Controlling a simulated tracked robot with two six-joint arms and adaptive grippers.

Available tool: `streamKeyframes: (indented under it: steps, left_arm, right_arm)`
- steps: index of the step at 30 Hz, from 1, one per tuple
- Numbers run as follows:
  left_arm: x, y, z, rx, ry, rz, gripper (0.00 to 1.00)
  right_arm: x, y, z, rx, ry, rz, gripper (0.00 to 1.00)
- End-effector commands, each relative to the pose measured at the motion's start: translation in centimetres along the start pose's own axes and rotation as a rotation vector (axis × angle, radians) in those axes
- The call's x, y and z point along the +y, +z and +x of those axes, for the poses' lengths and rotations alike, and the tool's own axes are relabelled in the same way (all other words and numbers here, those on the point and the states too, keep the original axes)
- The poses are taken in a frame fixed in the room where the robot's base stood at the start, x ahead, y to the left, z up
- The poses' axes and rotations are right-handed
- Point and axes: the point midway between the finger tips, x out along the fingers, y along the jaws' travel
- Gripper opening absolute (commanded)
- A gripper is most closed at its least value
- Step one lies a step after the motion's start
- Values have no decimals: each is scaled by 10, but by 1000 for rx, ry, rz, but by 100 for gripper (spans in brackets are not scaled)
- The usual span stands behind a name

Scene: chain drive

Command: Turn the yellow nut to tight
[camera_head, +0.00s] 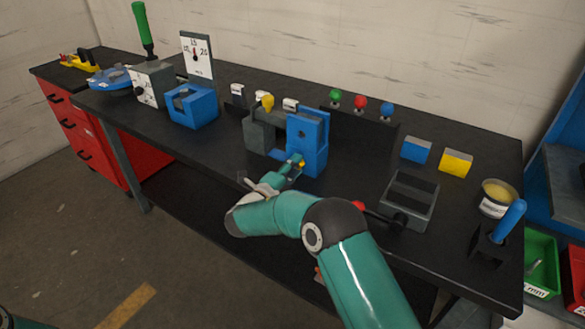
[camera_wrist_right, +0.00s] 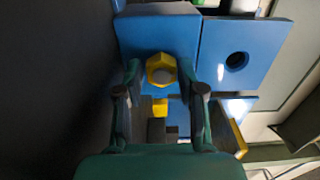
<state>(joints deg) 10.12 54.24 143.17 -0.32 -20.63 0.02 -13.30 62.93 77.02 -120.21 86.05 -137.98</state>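The yellow nut (camera_wrist_right: 161,70) sits on the front face of the blue bracket (camera_wrist_right: 128,42), beside a plate with a round dark hole. In the head view the bracket (camera_head: 312,128) stands near the front edge of the bench, and a bit of the yellow nut (camera_head: 302,164) shows at its lower front. My right gripper (camera_head: 294,164) is at the nut. In the wrist view the right gripper (camera_wrist_right: 160,78) has a finger on each side of the nut, with a small gap on both sides. My left gripper is out of view.
A blue vise-like block (camera_head: 194,108) stands farther left.

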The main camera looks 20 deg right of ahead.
Motion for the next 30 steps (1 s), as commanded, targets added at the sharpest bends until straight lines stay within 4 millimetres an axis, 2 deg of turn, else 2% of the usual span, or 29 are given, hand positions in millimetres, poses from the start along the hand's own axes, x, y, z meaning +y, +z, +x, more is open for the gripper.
streamKeyframes:
  steps: [1, 6, 14, 22, 23, 24, 25, 30]
  left_arm:
    - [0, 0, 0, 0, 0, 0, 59]
    - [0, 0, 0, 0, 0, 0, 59]
    - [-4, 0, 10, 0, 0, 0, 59]
    - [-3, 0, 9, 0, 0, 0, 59]
    - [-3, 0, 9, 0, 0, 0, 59]
    - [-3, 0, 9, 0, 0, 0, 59]
    - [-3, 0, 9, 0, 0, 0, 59]
    - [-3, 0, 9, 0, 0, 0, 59]
  right_arm:
    - [0, 0, 0, 0, 0, 0, 27]
    - [0, 0, 0, 0, 1, -1, 0]
    - [3, 0, 0, 1, 2, 106, 0]
    - [2, 0, -1, 1, 4, 123, 0]
    - [2, 0, -1, 1, 4, 122, 32]
    - [2, 0, -1, 1, 5, 122, 39]
    - [2, 0, -1, 1, 4, 122, 42]
    - [1, 0, -1, 1, 2, 123, 42]
